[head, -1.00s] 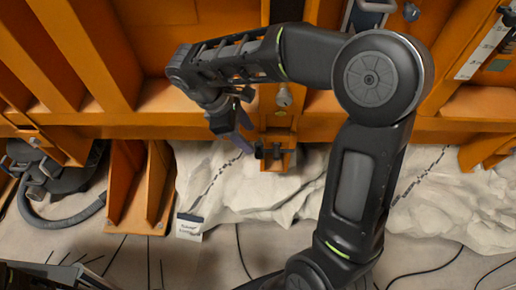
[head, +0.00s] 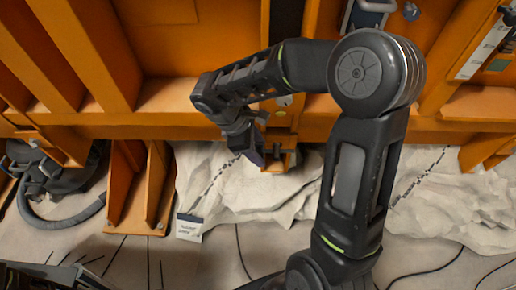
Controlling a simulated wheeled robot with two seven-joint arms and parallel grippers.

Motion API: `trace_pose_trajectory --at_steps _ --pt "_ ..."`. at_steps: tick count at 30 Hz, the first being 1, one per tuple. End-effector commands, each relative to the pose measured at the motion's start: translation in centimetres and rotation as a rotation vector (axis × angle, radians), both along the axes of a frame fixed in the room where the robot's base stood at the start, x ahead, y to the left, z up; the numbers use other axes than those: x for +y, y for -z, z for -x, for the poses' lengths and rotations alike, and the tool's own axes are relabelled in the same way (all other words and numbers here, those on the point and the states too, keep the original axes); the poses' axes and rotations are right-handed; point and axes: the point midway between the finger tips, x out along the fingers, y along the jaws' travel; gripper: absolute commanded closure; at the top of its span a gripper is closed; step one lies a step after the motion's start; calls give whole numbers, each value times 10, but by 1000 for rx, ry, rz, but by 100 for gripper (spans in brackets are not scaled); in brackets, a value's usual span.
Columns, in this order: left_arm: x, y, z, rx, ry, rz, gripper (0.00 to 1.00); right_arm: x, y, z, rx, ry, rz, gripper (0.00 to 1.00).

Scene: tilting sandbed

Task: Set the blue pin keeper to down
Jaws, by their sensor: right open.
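My right gripper (head: 252,156) hangs in front of the orange frame, its dark jaws open and pointing down, with a bluish tint on the fingers. It is at the left edge of a small orange bracket (head: 276,166) with dark fittings and overlaps it in the picture. I cannot tell whether they touch. I cannot clearly make out the blue pin keeper. A small blue-grey knob (head: 411,12) shows at the top right, beside a metal handle (head: 377,5). My left gripper does not show.
The orange frame (head: 180,130) crosses the view. Pale rock-like sand (head: 250,200) lies below it, with a small white label card (head: 189,228). A dark hose (head: 60,220) curls at the left. A grey floor with thin dark cables lies in front.

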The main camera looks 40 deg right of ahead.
Motion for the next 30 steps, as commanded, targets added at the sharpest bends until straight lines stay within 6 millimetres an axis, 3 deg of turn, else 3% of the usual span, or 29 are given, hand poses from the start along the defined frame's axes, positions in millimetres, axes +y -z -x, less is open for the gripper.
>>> trace_pose_trajectory --at_steps 5,23,30 --pt "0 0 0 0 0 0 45 0 0 0 0 0 0 51" --pt "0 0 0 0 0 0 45 2 1 2 8 1 -4 100" --pt "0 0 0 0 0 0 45 3 2 3 10 -1 -4 100"
